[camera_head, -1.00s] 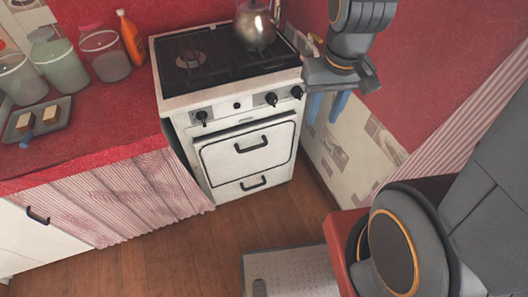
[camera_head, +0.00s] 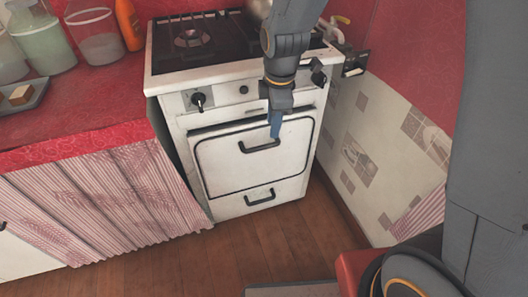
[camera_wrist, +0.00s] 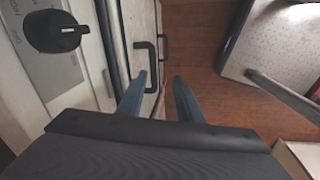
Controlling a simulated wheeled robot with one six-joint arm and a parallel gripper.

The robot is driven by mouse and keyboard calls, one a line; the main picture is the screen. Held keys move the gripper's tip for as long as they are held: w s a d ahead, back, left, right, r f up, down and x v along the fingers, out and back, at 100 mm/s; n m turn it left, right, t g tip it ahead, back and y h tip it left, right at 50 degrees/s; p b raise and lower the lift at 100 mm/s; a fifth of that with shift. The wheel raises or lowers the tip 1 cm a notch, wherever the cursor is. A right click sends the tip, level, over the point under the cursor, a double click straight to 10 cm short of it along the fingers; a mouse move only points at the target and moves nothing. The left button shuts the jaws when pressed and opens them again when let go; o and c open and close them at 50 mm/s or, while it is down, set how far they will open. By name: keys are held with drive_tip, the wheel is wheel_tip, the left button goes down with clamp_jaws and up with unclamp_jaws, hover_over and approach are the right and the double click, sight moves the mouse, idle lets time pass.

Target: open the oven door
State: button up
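The white oven (camera_head: 215,165) stands against the red wall, and its front door looks shut. The black bar handle (camera_head: 260,147) is near the door's top and also shows in the wrist view (camera_wrist: 151,54). My gripper (camera_head: 275,126) is in front of the door's upper part, beside the right end of the handle in the head view. In the wrist view my gripper (camera_wrist: 159,78) has its two blue fingers apart with nothing between them. The handle lies just beyond the left fingertip. I cannot tell whether they touch.
A lower drawer handle (camera_head: 259,197) sits below the door. Knobs (camera_head: 198,100) line the front above it. A kettle (camera_head: 259,10) on the hob is partly hidden by my arm. A red counter (camera_head: 90,120) with jars adjoins at left; a tiled wall (camera_head: 365,150) is close at right.

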sight(264, 147)
drive_tip(key=shift+w+a+f+n+b, duration=0.45)
drive_tip(key=shift+w+f, duration=0.1)
drive_tip(key=shift+f, duration=1.25)
drive_tip(key=shift+w+a+f+n+b, duration=0.4)
drive_tip(key=shift+w+f, duration=0.1)
drive_tip(key=shift+f, duration=1.3)
drive_tip(key=shift+w+a+f+n+b, duration=0.35)
drive_tip(key=shift+w+a+f+b, duration=0.15)
drive_tip(key=shift+f, duration=1.3)
drive_tip(key=shift+d, duration=0.1)
clamp_jaws()
